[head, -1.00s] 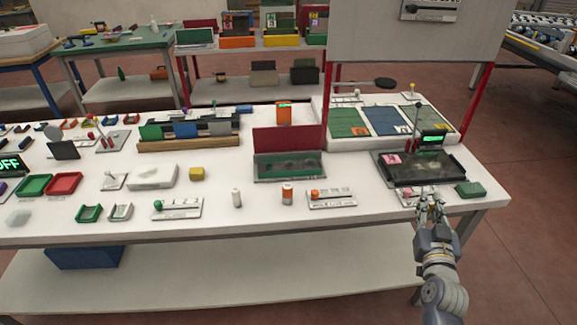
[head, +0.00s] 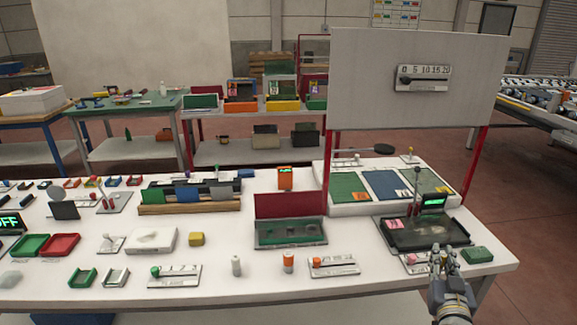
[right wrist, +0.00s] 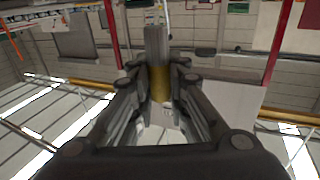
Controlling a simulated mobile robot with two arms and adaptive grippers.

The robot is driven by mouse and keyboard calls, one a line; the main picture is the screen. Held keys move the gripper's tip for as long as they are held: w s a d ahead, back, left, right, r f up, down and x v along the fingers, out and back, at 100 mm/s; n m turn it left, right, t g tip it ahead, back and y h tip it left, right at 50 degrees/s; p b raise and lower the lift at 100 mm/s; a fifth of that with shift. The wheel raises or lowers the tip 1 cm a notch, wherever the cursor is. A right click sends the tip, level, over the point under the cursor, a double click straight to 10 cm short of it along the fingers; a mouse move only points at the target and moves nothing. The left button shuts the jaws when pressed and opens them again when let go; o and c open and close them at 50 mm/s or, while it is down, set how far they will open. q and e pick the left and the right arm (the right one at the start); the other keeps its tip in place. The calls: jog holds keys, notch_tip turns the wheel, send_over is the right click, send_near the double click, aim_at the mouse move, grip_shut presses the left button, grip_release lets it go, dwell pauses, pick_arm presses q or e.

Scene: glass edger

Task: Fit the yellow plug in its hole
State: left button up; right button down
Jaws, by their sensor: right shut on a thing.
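My right gripper (head: 445,262) is at the front right edge of the white table, in front of the dark tray. In the right wrist view its fingers (right wrist: 158,75) are closed around a yellow cylinder, the yellow plug (right wrist: 160,84), with a grey part above it. The plug is too small to make out in the head view. A green case with a raised red lid (head: 290,232) shows dark round spots that may be holes; I cannot tell which is the plug's. My left gripper is not in view.
A dark tray (head: 426,236) with a lit green display stands behind my right gripper. A green block (head: 477,255) lies to its right.

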jog(key=s+a+r+n+y, duration=0.1)
jog(key=s+a+y, duration=0.1)
jog(key=s+a, duration=0.7)
jog(key=s+a+r+n+y, duration=0.1)
jog(key=s+a+n+y, duration=0.1)
jog(key=s+a, duration=0.7)
jog(key=s+y, duration=0.1)
jog(key=s, duration=0.4)
jog(key=shift+s+a+r+t, duration=0.15)
jog(key=shift+s+a+t, duration=0.1)
jog(key=shift+s+t, duration=0.1)
